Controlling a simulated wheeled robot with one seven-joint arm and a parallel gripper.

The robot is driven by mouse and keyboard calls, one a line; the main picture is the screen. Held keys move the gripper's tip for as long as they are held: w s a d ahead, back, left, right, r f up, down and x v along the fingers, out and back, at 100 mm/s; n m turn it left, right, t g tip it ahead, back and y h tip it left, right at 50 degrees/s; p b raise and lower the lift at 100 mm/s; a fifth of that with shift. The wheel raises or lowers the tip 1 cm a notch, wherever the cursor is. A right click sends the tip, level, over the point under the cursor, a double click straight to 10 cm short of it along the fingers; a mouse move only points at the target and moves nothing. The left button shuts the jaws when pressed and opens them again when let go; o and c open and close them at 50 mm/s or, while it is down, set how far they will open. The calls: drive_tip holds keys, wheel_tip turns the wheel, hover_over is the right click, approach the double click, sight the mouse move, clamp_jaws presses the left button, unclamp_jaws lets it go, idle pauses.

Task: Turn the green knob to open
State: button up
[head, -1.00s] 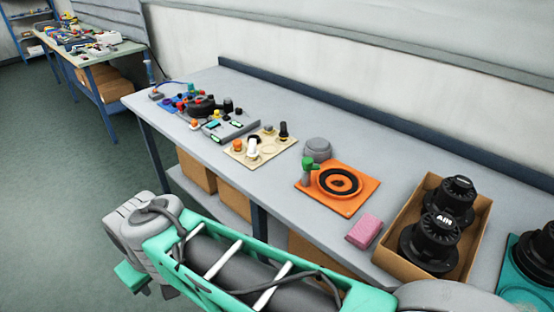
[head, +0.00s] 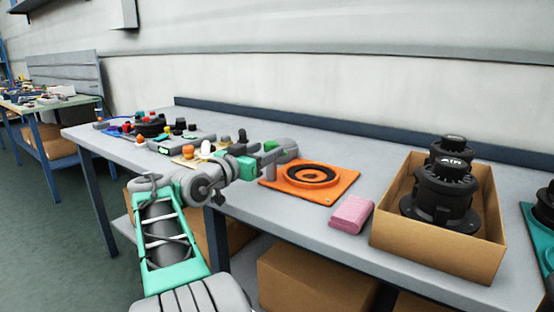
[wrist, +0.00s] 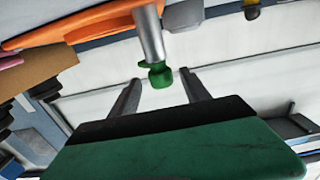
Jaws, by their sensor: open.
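The green knob (wrist: 161,74) sits on the end of a metal post and shows upside down in the wrist view. It lies between the fingertips of my gripper (wrist: 160,78), with visible gaps on both sides. My gripper (head: 266,158) is open and empty. In the head view it reaches from the left to the green knob (head: 270,146), which is partly covered there. The knob's post stands at the left side of the orange plate (head: 340,187), which carries a black ring (head: 311,173). I cannot tell how deep the knob is between the fingers.
A pink block (head: 351,213) and a cardboard box (head: 430,247) with black parts stand right of the plate. Several small knobs and panels (head: 165,128) crowd the bench on the left. A grey round cap is close behind the knob. The bench (head: 283,222) is bare in front.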

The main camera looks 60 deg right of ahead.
drive_tip(key=d, duration=0.4)
drive_tip(key=s+d, duration=0.1)
drive_tip(key=d, duration=0.1)
drive_tip(key=shift+d+b, duration=0.15)
drive_tip(key=shift+b, duration=0.2)
drive_tip(key=shift+c, duration=0.3)
clamp_jaws()
